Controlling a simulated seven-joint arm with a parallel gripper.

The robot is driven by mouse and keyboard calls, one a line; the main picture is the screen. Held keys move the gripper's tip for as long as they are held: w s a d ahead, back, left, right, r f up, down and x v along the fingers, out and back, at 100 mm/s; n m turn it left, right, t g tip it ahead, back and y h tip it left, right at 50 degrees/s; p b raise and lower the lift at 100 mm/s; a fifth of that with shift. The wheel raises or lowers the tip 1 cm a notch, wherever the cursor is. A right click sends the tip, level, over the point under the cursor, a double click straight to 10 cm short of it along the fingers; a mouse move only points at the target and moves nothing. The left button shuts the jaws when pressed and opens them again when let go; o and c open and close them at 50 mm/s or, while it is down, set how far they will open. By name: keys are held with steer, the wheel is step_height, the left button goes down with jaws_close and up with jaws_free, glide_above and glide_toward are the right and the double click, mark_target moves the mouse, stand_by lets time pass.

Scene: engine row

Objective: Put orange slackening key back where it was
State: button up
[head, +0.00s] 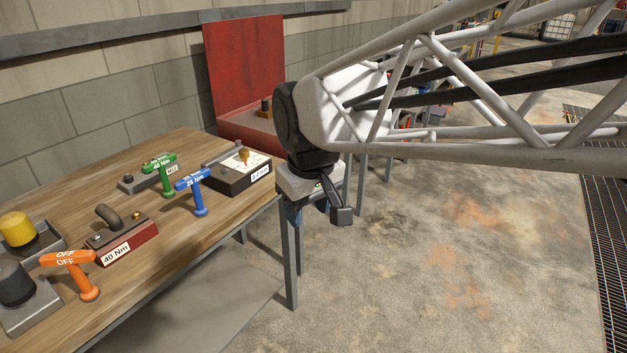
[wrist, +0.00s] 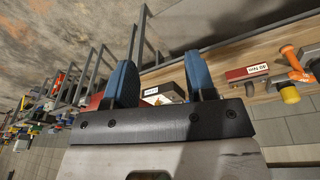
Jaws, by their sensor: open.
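The orange key (head: 80,268), a T-handle marked OFF, stands on the wooden workbench (head: 165,240) at the front left, its foot on the wood. It also shows at the right of the wrist view (wrist: 296,66). A blue key (head: 196,190) marked 25 Nm and a green key (head: 162,170) marked 40 Nm stand farther back. My gripper (head: 312,208) hangs just off the bench's right edge, far from the orange key. In the wrist view its two blue fingers (wrist: 160,78) are apart with nothing held between them.
A red 40 Nm block (head: 122,246) with a dark curved handle lies behind the orange key. Grey holders with a black knob (head: 15,284) and a yellow knob (head: 17,230) stand at left. A dark box (head: 236,178) and red panel (head: 245,75) are farther back. The floor at right is clear.

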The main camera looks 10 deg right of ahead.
steer(key=s+d+f+m, duration=0.5)
steer(key=s+d, duration=0.4)
steer(key=s, duration=0.3)
steer(key=shift+d+t, duration=0.3)
